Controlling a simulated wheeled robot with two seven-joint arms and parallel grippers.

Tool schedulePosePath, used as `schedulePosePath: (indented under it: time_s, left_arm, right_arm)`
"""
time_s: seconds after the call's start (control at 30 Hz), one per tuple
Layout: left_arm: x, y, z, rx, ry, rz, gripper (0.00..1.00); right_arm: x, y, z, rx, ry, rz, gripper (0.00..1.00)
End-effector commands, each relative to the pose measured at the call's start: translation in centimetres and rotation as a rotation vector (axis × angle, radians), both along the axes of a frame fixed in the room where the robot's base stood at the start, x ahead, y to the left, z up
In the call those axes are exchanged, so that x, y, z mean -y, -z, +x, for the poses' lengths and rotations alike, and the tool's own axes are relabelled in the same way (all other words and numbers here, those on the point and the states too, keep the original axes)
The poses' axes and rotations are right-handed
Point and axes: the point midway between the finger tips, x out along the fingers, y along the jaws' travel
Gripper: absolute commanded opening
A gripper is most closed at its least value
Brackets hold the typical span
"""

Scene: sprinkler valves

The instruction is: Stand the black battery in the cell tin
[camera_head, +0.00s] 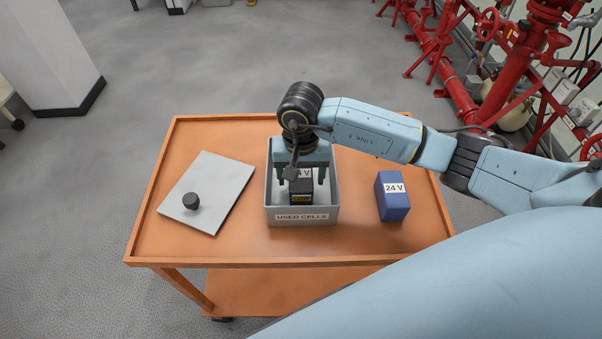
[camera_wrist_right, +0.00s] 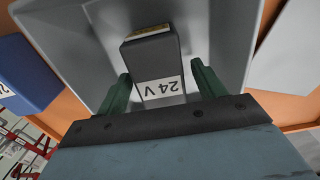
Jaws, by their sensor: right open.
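The fingers are open, with a gap visible beside the battery in the right wrist view (camera_wrist_right: 160,86). My left gripper is not in view.
A blue 24 V battery (camera_head: 393,197) stands on the orange cart (camera_head: 240,245) to the right of the tin. A grey plate (camera_head: 222,180) with a dark round knob (camera_head: 191,201) lies at the left. Bare cart top separates them from the tin.

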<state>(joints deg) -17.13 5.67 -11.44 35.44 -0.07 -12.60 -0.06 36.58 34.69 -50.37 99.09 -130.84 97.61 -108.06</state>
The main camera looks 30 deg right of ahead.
Motion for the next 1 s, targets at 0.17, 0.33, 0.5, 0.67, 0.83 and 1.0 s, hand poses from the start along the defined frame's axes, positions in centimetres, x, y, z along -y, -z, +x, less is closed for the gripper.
schedulePosePath:
  time_s: [0.17,0.33,0.5,0.67,0.83,1.0]
  left_arm:
    - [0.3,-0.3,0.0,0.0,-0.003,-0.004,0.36]
    - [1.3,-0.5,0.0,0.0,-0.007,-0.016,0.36]
    - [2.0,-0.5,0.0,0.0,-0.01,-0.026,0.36]
    - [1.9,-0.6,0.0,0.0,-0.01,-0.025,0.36]
    - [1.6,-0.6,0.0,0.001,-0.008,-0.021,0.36]
    - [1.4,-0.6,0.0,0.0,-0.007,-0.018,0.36]
  right_arm:
    - [0.0,-2.4,0.2,0.007,-0.002,0.0,0.69]
    - [0.0,-6.2,0.2,0.007,-0.001,0.0,0.69]
    - [0.0,-9.6,0.1,0.004,-0.001,-0.001,0.69]
    - [0.0,-11.5,0.0,0.002,0.0,-0.001,0.69]
    - [0.0,-12.2,0.0,0.0,0.0,0.0,0.69]
    - [0.0,-12.2,0.0,-0.001,0.0,0.0,0.69]
